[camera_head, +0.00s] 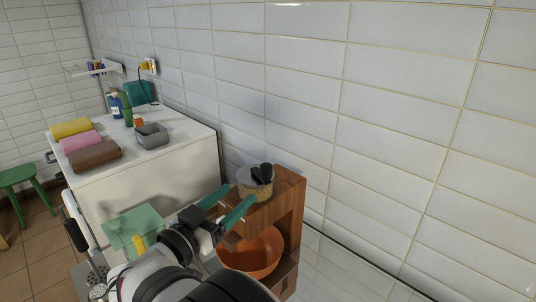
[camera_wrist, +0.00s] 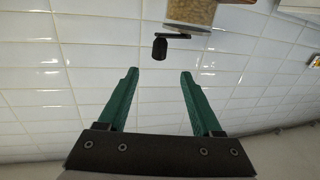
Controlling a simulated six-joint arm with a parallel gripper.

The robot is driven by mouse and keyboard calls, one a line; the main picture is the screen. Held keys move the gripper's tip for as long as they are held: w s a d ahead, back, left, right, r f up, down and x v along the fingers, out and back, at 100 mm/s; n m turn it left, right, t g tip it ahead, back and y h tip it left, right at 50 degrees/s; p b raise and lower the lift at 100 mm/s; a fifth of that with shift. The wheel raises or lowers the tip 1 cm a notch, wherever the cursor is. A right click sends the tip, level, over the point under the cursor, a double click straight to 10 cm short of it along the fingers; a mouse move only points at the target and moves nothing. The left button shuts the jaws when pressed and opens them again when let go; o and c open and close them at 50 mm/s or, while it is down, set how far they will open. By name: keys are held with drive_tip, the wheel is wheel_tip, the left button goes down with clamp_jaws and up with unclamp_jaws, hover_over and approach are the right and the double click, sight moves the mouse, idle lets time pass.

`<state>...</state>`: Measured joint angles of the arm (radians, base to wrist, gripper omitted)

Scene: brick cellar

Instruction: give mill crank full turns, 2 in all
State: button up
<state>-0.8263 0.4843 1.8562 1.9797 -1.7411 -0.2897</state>
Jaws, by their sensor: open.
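The mill (camera_head: 254,188) is a round, tan, grain-filled body with a black crank (camera_head: 263,172) on top, standing on a wooden stand. In the wrist view the mill (camera_wrist: 190,12) is at the top edge and partly cut off. Its thin black crank arm (camera_wrist: 185,35) ends in a dark knob (camera_wrist: 160,48). My gripper (camera_wrist: 157,74) has two green fingers, spread apart with nothing between them. The knob lies just beyond the fingertips, roughly midway between them, and appears untouched. In the head view my gripper (camera_head: 240,193) is close beside the mill.
The wooden stand (camera_head: 291,197) has an orange bowl (camera_head: 262,258) in its lower opening. A tiled wall (camera_head: 400,120) rises close behind it. A white cabinet (camera_head: 185,165) at left carries rolled towels (camera_head: 95,155), bottles (camera_head: 120,108) and a grey box (camera_head: 151,139).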

sight(261, 169)
drive_tip(key=x, duration=1.5)
drive_tip(key=shift+w+d, duration=0.15)
drive_tip(key=shift+w, duration=0.05)
clamp_jaws()
